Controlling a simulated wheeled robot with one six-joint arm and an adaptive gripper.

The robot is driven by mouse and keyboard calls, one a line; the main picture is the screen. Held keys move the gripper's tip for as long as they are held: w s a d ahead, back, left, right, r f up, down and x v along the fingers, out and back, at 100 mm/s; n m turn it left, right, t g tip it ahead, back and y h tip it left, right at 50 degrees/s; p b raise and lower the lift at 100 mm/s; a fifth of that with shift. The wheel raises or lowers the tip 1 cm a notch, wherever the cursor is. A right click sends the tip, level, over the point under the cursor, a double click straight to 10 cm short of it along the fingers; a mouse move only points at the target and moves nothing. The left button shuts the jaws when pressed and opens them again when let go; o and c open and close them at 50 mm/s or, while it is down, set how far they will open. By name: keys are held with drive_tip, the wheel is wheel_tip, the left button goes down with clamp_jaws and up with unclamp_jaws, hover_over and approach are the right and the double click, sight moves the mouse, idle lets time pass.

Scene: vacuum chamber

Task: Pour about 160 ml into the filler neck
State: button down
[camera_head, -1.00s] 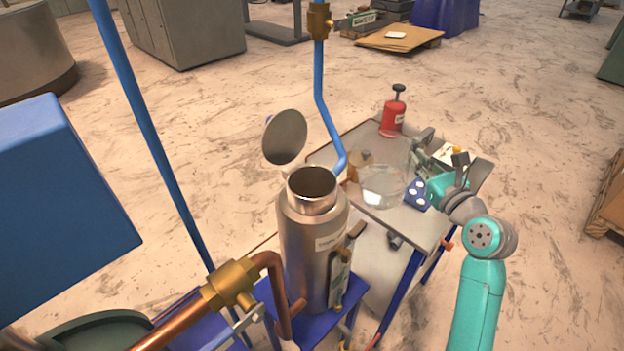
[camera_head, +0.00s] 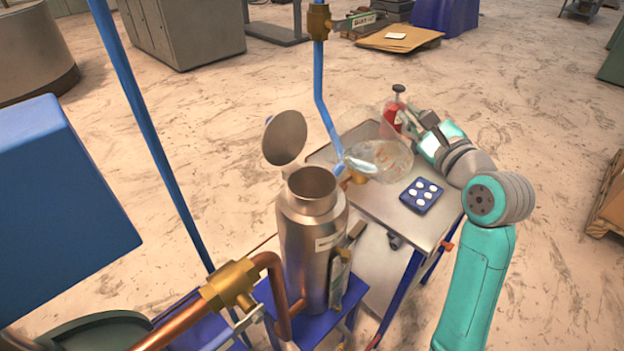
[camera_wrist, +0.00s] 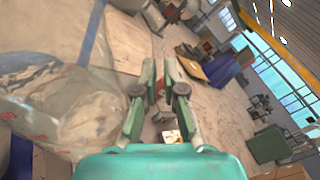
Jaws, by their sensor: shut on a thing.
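A steel flask-like vessel with an open round filler neck (camera_head: 312,184) stands upright at the centre of the head view. Its round lid (camera_head: 284,138) is swung open behind the neck. My gripper (camera_head: 412,122) is shut on a clear vessel (camera_head: 380,158), which hangs above the cart, to the right of and apart from the neck. The clear vessel looks tilted toward the neck and seems to hold clear liquid; its level is hard to read. In the wrist view the clear vessel (camera_wrist: 60,105) fills the left side beside my fingers (camera_wrist: 158,90).
The cart top (camera_head: 375,205) carries a blue block with white dots (camera_head: 422,195) and a red can (camera_head: 391,113) behind the clear vessel. A blue pipe (camera_head: 322,95) comes down between lid and clear vessel. A copper pipe (camera_head: 268,262) runs at the flask's front left.

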sight(409, 110)
drive_tip(key=shift+a+r+n, duration=0.25)
drive_tip(key=shift+a+n, duration=0.05)
drive_tip(key=shift+n, duration=0.1)
drive_tip(key=shift+s+a+r+n, duration=0.15)
drive_tip(key=shift+a+r+n, duration=0.1)
drive_tip(key=shift+n, duration=0.25)
drive_tip(key=shift+r+b, duration=0.1)
drive_tip(key=shift+b, duration=0.2)
drive_tip(key=shift+s+a+r+n, duration=0.15)
drive_tip(key=shift+a+r+n, duration=0.25)
drive_tip(key=shift+r, duration=0.2)
drive_tip(key=shift+s+a+r+n+b, duration=0.2)
drive_tip(key=shift+a+r+n+b, duration=0.5)
drive_tip(key=shift+b, duration=0.8)
idle(1.8)
drive_tip(key=d+f+m, duration=0.1)
drive_tip(key=f+m, duration=0.1)
drive_tip(key=w+d+f+m, duration=0.1)
drive_tip(key=d+f+m, duration=0.2)
drive_tip(key=f, duration=0.1)
drive_tip(key=shift+w+d+f+m, duration=0.2)
drive_tip(key=shift+w+f+m, duration=0.1)
drive_tip(key=shift+m, duration=0.1)
drive_tip(key=shift+w+d+f+m+p, duration=0.1)
drive_tip(key=shift+d+f+m+p, duration=0.15)
drive_tip(key=shift+f, duration=0.25)
drive_tip(key=shift+d+f+m+p, duration=0.15)
drive_tip(key=shift+f+p, duration=0.05)
drive_tip(key=shift+f, duration=0.3)
idle(0.7)
